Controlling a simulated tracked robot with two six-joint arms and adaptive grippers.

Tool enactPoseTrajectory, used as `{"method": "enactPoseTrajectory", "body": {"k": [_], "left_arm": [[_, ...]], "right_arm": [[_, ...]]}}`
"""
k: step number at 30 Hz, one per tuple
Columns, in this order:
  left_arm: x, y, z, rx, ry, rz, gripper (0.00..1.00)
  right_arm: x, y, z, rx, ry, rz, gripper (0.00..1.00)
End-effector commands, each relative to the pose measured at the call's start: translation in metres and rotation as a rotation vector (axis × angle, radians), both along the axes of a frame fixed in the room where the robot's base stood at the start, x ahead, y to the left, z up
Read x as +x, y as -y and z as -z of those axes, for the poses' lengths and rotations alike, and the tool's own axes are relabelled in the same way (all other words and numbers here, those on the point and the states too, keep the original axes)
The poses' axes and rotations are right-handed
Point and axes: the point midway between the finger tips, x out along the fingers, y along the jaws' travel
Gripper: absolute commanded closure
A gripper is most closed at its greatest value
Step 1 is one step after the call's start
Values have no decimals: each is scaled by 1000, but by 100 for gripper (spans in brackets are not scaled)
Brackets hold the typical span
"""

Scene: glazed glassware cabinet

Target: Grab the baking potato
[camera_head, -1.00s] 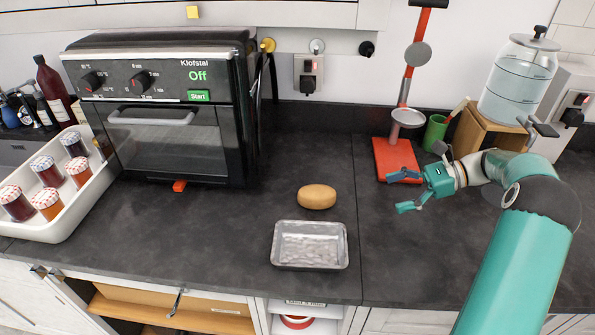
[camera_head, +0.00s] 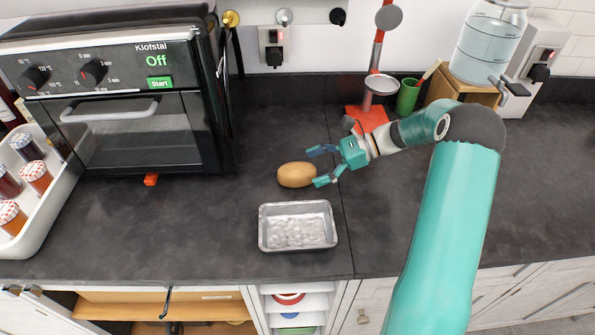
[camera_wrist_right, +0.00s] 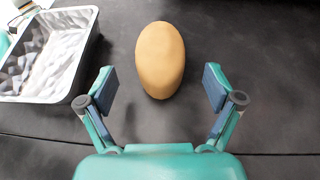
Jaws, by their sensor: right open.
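The baking potato (camera_head: 295,175) is a tan-brown oval lying on the dark worktop, behind the foil tray. My right gripper (camera_head: 320,166) is open, just to the right of the potato, with its fingers pointing at it. In the right wrist view the potato (camera_wrist_right: 160,60) lies ahead of the open right gripper (camera_wrist_right: 160,88), centred between the lines of its two fingers. Its near end is about level with the fingertips. I see no finger touching it. My left gripper is not in view.
A silver foil tray (camera_head: 264,232) stands in front of the potato; it shows at the upper left in the right wrist view (camera_wrist_right: 83,75). A black oven (camera_head: 215,130) stands to the left, and a red-based stand (camera_head: 372,118) behind the gripper. Worktop around the potato is mostly clear.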

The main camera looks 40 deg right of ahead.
Motion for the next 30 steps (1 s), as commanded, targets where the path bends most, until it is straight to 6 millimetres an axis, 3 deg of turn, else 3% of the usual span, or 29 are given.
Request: {"method": "enactPoseTrajectory", "body": {"k": [15,23,30], "left_arm": [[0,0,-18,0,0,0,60],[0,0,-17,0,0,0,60],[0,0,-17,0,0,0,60]], "right_arm": [[29,-39,17,2,0,-1,9],[30,-40,19,0,1,2,9],[30,-40,19,0,1,2,49]]}}
